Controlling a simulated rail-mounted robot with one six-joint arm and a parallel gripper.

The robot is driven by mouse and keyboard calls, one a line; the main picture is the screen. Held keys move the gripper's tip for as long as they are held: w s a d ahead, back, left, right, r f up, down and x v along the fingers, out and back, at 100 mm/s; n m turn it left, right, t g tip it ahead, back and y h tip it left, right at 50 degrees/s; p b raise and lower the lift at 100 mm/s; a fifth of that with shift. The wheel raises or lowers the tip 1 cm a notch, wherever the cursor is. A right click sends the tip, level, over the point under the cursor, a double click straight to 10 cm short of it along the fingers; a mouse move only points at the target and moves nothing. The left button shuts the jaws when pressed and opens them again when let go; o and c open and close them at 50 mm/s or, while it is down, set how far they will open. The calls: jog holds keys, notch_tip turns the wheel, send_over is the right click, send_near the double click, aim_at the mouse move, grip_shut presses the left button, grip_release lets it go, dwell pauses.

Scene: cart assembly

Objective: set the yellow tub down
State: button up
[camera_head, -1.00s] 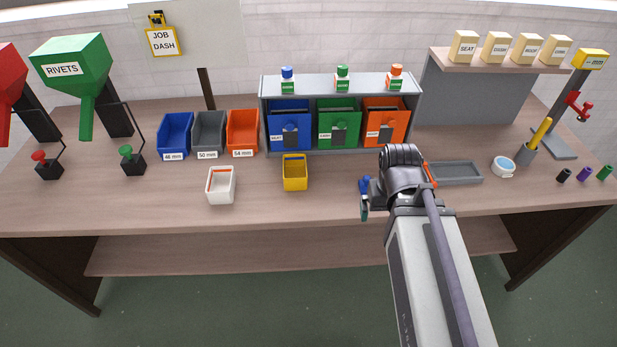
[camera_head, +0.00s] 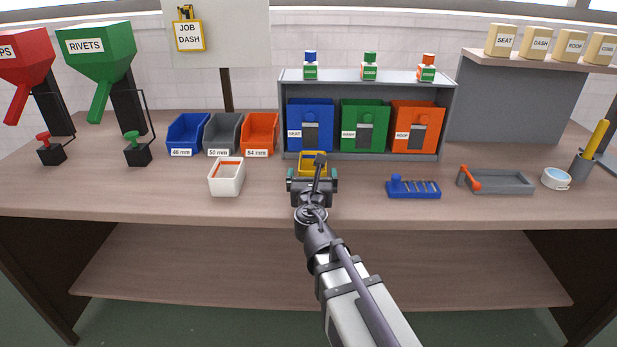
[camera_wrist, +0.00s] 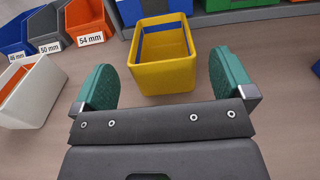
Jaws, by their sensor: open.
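The yellow tub (camera_head: 313,158) stands on the workbench in front of the blue and green bins. It is partly hidden behind my gripper in the head view. In the wrist view the yellow tub (camera_wrist: 161,76) stands upright, ahead of and between my fingers, and looks empty inside. My gripper (camera_head: 312,178) is open, with green finger pads. In the wrist view my gripper (camera_wrist: 170,78) has its fingers wide apart, one on each side of the tub's near end, with gaps to it. I see no clear contact.
A white tub (camera_head: 226,177) stands to the left. Small blue, grey and orange bins (camera_head: 259,134) are behind it. A shelf unit (camera_head: 363,76) with three large bins stands behind the tub. A blue holder (camera_head: 413,188) and a grey tray (camera_head: 505,182) lie to the right.

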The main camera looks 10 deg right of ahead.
jog(key=x, duration=0.5)
jog(key=shift+w+d, duration=0.1)
jog(key=shift+w, duration=0.25)
jog(key=shift+c, duration=0.5)
jog(key=shift+s, duration=0.1)
jog(key=c, duration=0.8)
notch_tip(320, 180, up, 28)
jog(key=p, duration=2.8)
